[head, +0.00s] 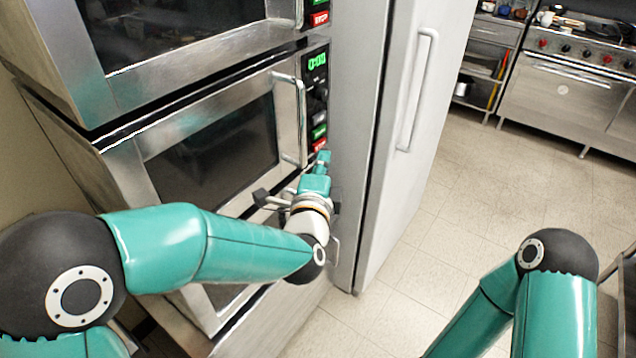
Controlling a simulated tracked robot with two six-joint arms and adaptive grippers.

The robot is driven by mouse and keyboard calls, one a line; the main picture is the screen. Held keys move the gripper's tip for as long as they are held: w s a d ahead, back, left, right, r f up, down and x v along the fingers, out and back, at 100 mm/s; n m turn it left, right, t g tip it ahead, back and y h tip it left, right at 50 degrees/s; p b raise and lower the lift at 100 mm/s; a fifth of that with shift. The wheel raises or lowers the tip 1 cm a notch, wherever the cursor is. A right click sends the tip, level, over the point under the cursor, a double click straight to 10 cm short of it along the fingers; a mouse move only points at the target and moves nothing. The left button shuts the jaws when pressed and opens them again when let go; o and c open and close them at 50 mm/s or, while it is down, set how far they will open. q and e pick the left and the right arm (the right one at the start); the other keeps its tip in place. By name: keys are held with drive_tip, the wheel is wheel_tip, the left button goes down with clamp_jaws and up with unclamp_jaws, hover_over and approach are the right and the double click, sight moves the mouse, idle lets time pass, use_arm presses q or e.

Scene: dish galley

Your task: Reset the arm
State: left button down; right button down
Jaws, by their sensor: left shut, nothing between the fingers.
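My left arm reaches from the left toward the control strip of the middle oven. My left gripper (322,160) is shut and empty, with its fingertips close to the red STOP button (320,146). I cannot tell whether the tip touches the panel. The green button (319,132) sits just above it, and the display (317,62) reads 0:00. My right arm stands at the lower right, bent, and its gripper is out of the picture.
The middle oven's door (215,150) is closed, with a vertical handle (290,120) left of the gripper. A second oven (150,40) is above. A tall white fridge (415,100) stands right. Tiled floor (470,210) is open beyond it, with a range (570,90) at the back.

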use_arm(q)
drive_tip(key=s, duration=0.5)
drive_tip(key=s+a+f+n+g, duration=0.2)
drive_tip(key=a+f+n+g, duration=0.1)
drive_tip(key=f, duration=0.6)
drive_tip(key=s+a+f+n+g, duration=0.1)
drive_tip(key=a+f+n+g, duration=0.15)
drive_tip(key=f, duration=0.65)
drive_tip(key=s+a+f+n+g, duration=0.2)
drive_tip(key=a+f+n+g, duration=0.15)
drive_tip(key=f, duration=0.55)
drive_tip(key=s+a+f+n+g, duration=0.2)
drive_tip(key=s+f+n+g, duration=0.2)
drive_tip(key=s+f+n, duration=0.2)
drive_tip(key=s+a+f+n+g+h, duration=0.1)
drive_tip(key=s+f+n+g, duration=0.3)
drive_tip(key=s+f, duration=0.6)
drive_tip(key=s+a+n, duration=0.1)
drive_tip(key=s+n, duration=0.1)
drive_tip(key=s, duration=0.3)
drive_tip(key=shift+n+b, duration=0.4)
drive_tip(key=shift+w, duration=0.1)
